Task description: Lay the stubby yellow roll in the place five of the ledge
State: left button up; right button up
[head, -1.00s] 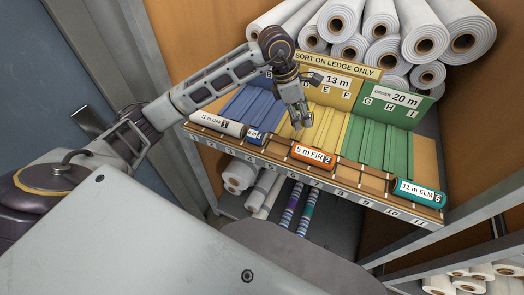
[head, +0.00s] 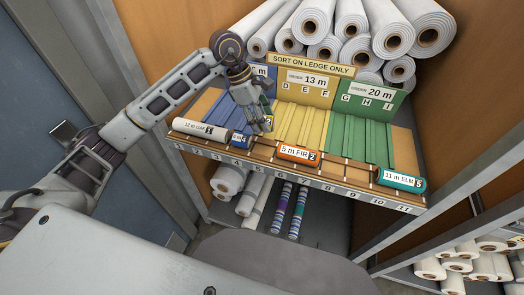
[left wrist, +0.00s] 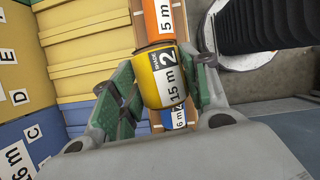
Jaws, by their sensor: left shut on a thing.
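My left gripper (head: 261,126) is shut on the stubby yellow roll (left wrist: 157,80). Its white label reads 15 m and 2. In the head view a small part of the roll (head: 268,122) shows between the fingers. The gripper is just behind the ledge (head: 340,172), over the gap between the short blue roll (head: 240,141) and the orange 5 m FIR roll (head: 299,153). This gap is near number 5 of the strip. In the left wrist view the yellow roll overlaps the orange roll (left wrist: 158,20) and the blue roll (left wrist: 176,116); contact cannot be told. My right gripper is not in view.
The white 12 m roll (head: 198,129) lies at the ledge's left end, the teal 11 m ELM roll (head: 401,180) at its right. Order boards (head: 307,83) and grooved coloured trays (head: 362,135) stand behind. The ledge is free between the orange and teal rolls.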

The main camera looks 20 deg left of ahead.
pick_arm(q)
jog(key=shift+m+g, duration=0.3)
jog(key=shift+m, duration=0.3)
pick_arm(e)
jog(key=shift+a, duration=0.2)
pick_arm(q)
jog(key=shift+f+p, duration=0.45)
jog(key=shift+f, duration=2.7)
jog(key=shift+f+p, duration=0.3)
jog(key=shift+f, duration=1.55)
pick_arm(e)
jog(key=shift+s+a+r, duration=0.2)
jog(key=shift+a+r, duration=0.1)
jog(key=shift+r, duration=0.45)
pick_arm(q)
jog(key=shift+f, duration=0.15)
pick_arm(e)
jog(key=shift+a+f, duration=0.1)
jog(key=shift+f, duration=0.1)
